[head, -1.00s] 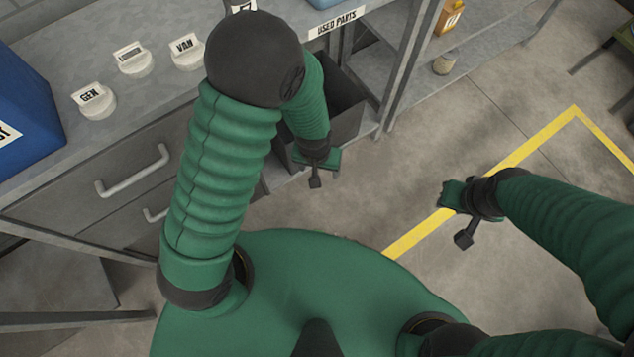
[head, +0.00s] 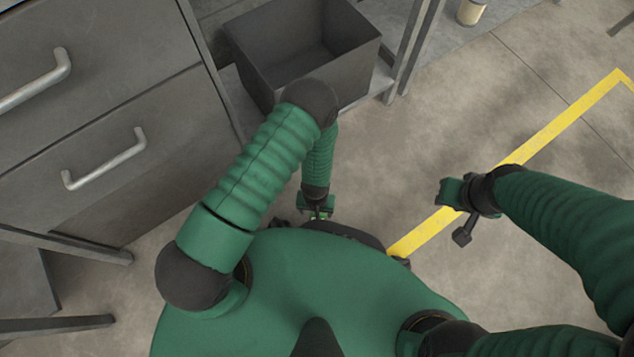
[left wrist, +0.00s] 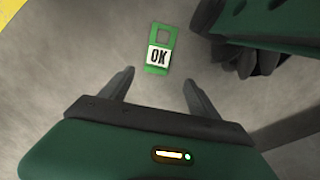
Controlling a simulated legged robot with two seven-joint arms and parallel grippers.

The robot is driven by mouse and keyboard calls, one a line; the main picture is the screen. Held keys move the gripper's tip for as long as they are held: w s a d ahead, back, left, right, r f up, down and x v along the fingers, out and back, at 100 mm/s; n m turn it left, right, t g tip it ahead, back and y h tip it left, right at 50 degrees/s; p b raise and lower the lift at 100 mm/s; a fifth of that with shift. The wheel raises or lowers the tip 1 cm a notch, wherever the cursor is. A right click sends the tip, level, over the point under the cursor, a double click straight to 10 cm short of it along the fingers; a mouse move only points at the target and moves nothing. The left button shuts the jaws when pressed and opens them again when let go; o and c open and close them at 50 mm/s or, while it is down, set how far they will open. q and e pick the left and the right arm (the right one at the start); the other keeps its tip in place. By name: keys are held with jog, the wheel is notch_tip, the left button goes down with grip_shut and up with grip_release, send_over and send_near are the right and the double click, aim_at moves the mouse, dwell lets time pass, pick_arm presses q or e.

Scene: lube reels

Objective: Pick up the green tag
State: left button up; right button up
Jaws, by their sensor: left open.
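The green tag (left wrist: 158,57) lies flat on the grey floor in the left wrist view, with a white "OK" label and a square hole at its far end. My left gripper shows in the left wrist view (left wrist: 158,78) with its fingers spread and nothing between them. The tag is just beyond the fingertips, roughly centred between them. In the head view my left gripper (head: 318,212) hangs low in front of my body, and I cannot make out the tag there. My right gripper (head: 450,192) is out to the right, over the floor; its jaws are too unclear to read.
An open dark grey bin (head: 345,75) stands on a low shelf ahead. Grey drawers (head: 110,120) with metal handles are at the left. A yellow floor line (head: 545,140) runs at the right. Part of my green body with dark pieces fills the upper right of the wrist view.

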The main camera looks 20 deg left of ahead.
pick_arm(q)
notch_tip(320, 180, down, 2)
jog(key=shift+f+b, duration=0.1)
jog(key=shift+b, duration=0.2)
jog(key=shift+f, duration=0.2)
jog(key=f+b, duration=0.1)
jog(key=s+f+b, duration=0.1)
jog(key=f+b, duration=0.1)
jog(key=d+f+b, duration=0.1)
jog(key=f+b, duration=0.1)
jog(key=shift+s, duration=0.2)
jog(key=shift+f, duration=0.2)
jog(key=shift+r, duration=0.25)
jog(key=c, duration=1.4)
pick_arm(e)
jog(key=s+x, duration=0.1)
jog(key=x, duration=0.5)
jog(key=shift+s+d+f, duration=0.15)
jog(key=shift+d+f, duration=0.05)
jog(key=shift+f, duration=0.2)
